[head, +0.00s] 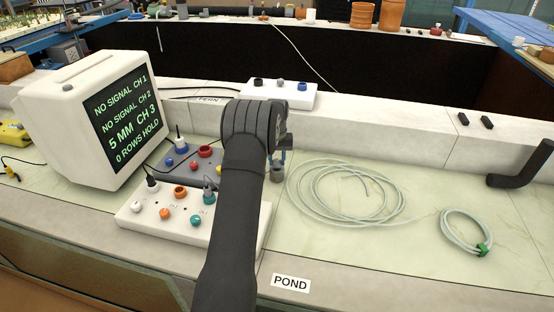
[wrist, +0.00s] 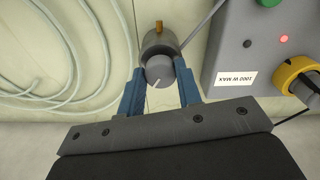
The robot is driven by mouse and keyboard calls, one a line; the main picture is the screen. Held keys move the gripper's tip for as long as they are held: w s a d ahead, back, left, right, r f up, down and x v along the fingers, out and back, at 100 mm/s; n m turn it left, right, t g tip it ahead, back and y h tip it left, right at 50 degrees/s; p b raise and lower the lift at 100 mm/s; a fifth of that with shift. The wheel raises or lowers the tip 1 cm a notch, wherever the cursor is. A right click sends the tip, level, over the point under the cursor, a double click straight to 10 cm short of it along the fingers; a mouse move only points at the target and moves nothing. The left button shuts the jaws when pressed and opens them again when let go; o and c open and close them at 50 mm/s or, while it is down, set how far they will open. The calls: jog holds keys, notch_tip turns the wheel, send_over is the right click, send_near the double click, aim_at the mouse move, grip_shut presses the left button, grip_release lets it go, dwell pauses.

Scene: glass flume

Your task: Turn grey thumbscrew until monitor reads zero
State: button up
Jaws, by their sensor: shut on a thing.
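The grey thumbscrew (wrist: 160,70) is a round knob with a pale line on its face, in the wrist view. My gripper (wrist: 159,74) has its blue fingers on either side of it and is shut on it. The knob sits against a darker grey round body (wrist: 152,43) with a brass peg. In the head view my gripper (head: 284,152) is above a small grey cylinder (head: 277,173), and the thumbscrew is hidden. The white monitor (head: 72,132) stands at left; its screen (head: 122,118) reads "NO SIGNAL CH 1", "NO SIGNAL CH 2", "5 MM CH 3", "0 ROWS HOLD".
A white box with coloured knobs (head: 150,221) and a grey box (head: 183,158) lie left of and behind my arm. A pale tubing coil (head: 345,192) lies right of the gripper, with a smaller coil (head: 462,233) beyond. A white box (head: 300,97) stands on the ledge behind.

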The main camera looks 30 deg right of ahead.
aim_at(277, 161)
jog(key=shift+m, duration=0.6)
jog(key=o, duration=1)
jog(key=shift+c, duration=0.2)
jog(key=shift+r, duration=0.15)
notch_tip(277, 161, up, 17)
jog(key=shift+r, duration=0.1)
